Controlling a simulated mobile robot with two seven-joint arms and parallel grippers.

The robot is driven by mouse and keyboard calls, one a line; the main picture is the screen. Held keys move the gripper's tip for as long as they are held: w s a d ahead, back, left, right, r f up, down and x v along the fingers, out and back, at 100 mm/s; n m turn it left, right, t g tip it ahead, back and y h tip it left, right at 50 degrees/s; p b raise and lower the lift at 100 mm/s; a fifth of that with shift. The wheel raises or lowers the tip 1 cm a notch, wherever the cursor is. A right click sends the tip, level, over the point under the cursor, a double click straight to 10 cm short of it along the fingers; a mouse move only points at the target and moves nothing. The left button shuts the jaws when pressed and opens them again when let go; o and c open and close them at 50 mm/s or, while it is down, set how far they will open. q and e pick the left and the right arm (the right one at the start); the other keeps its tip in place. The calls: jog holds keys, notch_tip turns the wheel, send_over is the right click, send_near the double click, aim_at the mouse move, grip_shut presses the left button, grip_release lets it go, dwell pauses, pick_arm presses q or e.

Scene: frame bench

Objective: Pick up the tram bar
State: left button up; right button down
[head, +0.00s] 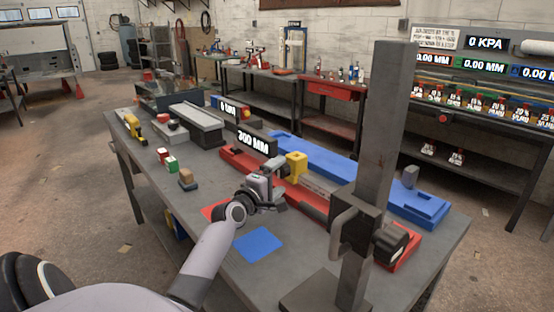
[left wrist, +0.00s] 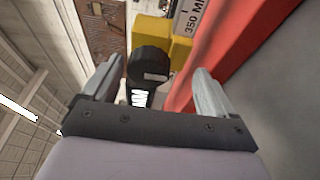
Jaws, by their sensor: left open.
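What looks like the tram bar (head: 318,187) is a grey bar lying along the red rail (head: 238,160) on the bench. A yellow block (head: 296,166) sits on it. My left gripper (head: 266,182) is open and empty just in front of the yellow block, on the near side of the rail. In the left wrist view, the yellow block (left wrist: 182,50) with a black round knob (left wrist: 150,62) and a label ending in "350 M" is beyond the two spread fingers (left wrist: 157,88). The gripper hides part of the rail. My right gripper is not in view.
A tall grey post with a clamp (head: 372,140) rises at the bench's right. A blue rail (head: 325,160) lies behind the red one. A blue mat (head: 258,244) and small blocks (head: 172,165) lie on the near side. The bench top (head: 200,195) has clear patches.

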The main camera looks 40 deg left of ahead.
aim_at(294, 162)
pick_arm(q)
jog(key=shift+x, duration=2.4)
jog(key=c, duration=1.2)
jog(key=shift+r, duration=0.3)
jog(key=c, duration=0.3)
jog(key=shift+c, duration=0.2)
